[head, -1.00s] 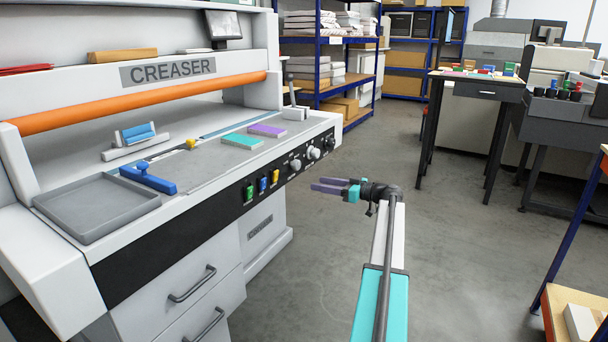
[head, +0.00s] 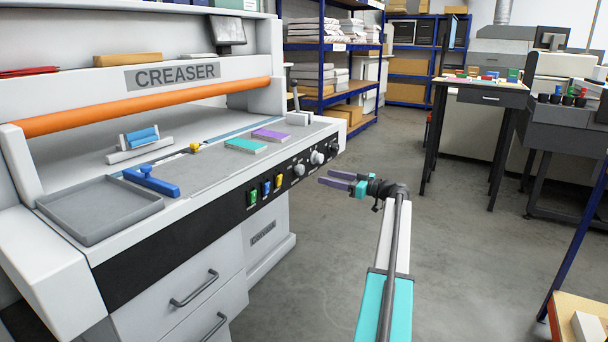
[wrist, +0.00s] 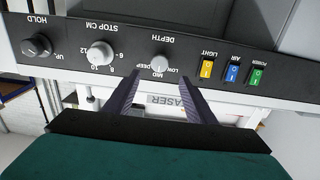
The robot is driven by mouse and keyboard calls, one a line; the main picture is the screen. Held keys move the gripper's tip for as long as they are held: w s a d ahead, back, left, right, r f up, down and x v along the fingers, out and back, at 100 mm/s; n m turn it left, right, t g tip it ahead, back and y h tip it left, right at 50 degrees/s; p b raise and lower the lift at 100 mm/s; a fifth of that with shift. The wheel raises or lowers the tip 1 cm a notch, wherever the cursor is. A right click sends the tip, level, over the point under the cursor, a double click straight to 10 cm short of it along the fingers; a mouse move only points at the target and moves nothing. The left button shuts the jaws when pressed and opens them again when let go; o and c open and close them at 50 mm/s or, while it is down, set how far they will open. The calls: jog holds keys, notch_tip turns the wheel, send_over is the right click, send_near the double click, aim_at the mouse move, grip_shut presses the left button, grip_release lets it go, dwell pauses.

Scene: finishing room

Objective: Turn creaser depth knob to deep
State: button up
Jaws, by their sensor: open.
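The creaser (head: 240,100) stands at the left in the head view, with a black control strip along its front. The depth knob (head: 299,170) is the grey knob closest to the coloured switches. In the upside-down wrist view the depth knob (wrist: 160,63) shows between the finger lines, with LOW, MID and DEEP printed around it. I cannot tell surely which mark it points to. My gripper (head: 325,178) is open and empty, in front of the strip and apart from the knob. Its two purple fingers (wrist: 160,80) reach toward the knob in the wrist view.
The stop knob (wrist: 100,53) and hold knob (wrist: 37,46) sit beside the depth knob. Yellow, blue and green switches (wrist: 232,73) are on its other side. Drawers (head: 190,290) are below the strip. Open floor (head: 320,270) lies around my arm.

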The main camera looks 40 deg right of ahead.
aim_at(302, 171)
jog(key=b+x, duration=0.1)
jog(key=x, duration=1)
jog(key=shift+w, duration=0.1)
